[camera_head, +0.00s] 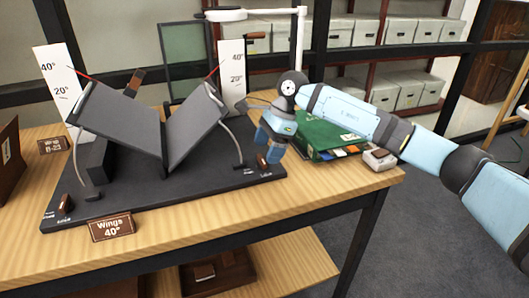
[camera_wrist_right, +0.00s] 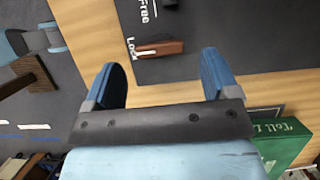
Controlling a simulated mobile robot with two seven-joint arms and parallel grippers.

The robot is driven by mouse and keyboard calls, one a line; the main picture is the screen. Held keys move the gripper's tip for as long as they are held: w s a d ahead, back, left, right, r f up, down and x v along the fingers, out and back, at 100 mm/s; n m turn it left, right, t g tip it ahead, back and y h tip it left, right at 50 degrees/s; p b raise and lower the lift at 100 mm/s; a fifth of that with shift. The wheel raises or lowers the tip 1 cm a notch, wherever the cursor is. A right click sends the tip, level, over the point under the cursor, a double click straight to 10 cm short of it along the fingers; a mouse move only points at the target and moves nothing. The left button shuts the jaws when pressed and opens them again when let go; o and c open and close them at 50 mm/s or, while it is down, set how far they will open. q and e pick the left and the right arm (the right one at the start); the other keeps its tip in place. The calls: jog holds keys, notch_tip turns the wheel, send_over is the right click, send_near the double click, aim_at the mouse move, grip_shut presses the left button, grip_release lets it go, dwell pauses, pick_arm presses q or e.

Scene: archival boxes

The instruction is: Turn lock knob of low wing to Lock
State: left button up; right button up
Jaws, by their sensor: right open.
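A dark book cradle base (camera_head: 150,198) on the table carries a left wing (camera_head: 118,115) and a right wing (camera_head: 192,122) in a V. My right gripper (camera_head: 268,150) is above the base's right end, by a brown lock knob (camera_head: 262,162). In the right wrist view the gripper (camera_wrist_right: 162,68) is open, and the knob (camera_wrist_right: 165,48) shows beyond and between the fingertips, without visible contact. The knob lies beside the word Lock; Free is printed farther up. Another brown knob (camera_head: 65,204) is at the base's left end. My left gripper is not in view.
A sign reading Wings 40° (camera_head: 111,228) stands at the front edge. White angle scales stand behind the left (camera_head: 57,85) and right (camera_head: 232,75) wings. A green box (camera_head: 325,135) and a small pale box (camera_head: 379,158) are to the right, near my right arm.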

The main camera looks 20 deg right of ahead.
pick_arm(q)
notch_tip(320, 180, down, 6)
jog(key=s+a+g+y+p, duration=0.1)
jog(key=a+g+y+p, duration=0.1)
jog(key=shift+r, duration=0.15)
pick_arm(e)
jog(key=v, duration=1.1)
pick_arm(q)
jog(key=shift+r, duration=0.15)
pick_arm(e)
jog(key=shift+r, duration=0.1)
